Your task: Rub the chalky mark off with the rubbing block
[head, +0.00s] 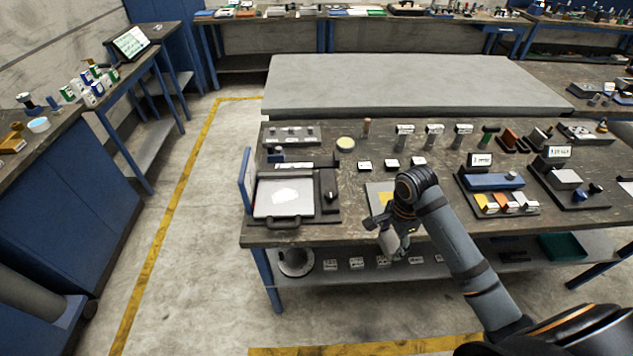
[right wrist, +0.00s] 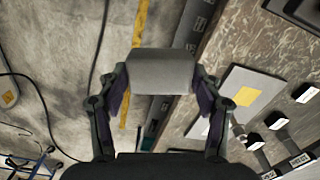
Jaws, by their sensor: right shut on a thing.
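The chalky mark (head: 287,196) is a white patch on a pale grey plate (head: 263,208) in a dark frame, at the left front of the workbench. My right gripper (head: 392,236) is just off the bench's front edge, to the right of the plate. In the right wrist view my right gripper (right wrist: 160,88) is shut on a grey rubbing block (right wrist: 161,66), with a finger on each side. The block is apart from the mark. My left gripper is not in view.
A grey mat with a yellow square (head: 385,198) lies beside the framed plate. A black handle (head: 282,223) sticks out at the frame's front, and a blue panel (head: 246,180) stands at its left. Several instruments and blocks fill the bench's right side.

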